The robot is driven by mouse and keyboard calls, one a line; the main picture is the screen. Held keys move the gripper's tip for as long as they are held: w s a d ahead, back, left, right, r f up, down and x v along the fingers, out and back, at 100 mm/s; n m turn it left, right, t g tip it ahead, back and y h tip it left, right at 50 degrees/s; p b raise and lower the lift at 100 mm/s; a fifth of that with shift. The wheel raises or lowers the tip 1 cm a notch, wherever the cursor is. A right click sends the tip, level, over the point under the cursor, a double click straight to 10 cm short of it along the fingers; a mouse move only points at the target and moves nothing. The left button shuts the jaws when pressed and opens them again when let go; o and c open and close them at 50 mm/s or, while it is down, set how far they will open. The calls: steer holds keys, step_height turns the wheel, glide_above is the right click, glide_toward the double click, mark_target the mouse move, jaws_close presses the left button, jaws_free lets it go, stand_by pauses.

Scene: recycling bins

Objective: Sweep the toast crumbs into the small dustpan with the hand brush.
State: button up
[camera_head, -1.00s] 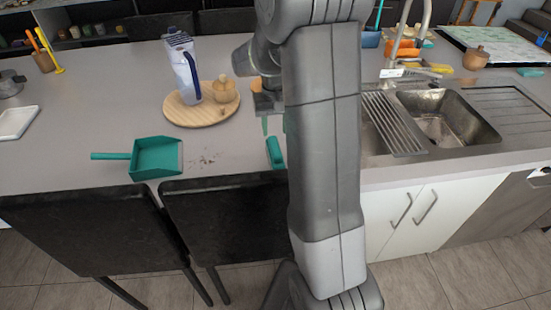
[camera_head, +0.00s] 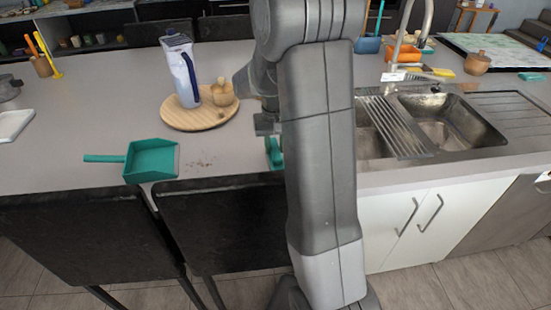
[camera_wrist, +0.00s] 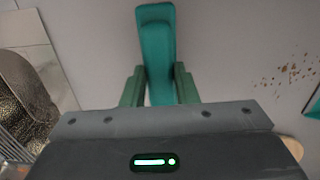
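The teal hand brush (camera_head: 275,152) lies on the counter near its front edge, partly hidden by my arm. In the wrist view the brush (camera_wrist: 157,45) runs lengthwise between the two green fingers of my gripper (camera_wrist: 159,85). The fingers flank it very closely; I cannot tell whether they press on it. The teal dustpan (camera_head: 152,160) lies left on the counter, its handle pointing left. The brown toast crumbs (camera_head: 200,163) are scattered between dustpan and brush; they also show at the right of the wrist view (camera_wrist: 294,77).
A round wooden board (camera_head: 200,117) behind the crumbs bears a blue-and-white carton (camera_head: 182,70) and a wooden pot (camera_head: 221,93). The sink (camera_head: 440,120) with a drying rack is to the right. Dark chairs (camera_head: 225,230) stand against the counter front.

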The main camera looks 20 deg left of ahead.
steer(key=shift+r+p, duration=2.25)
steer(key=shift+r, duration=0.8)
steer(key=shift+c, duration=0.2)
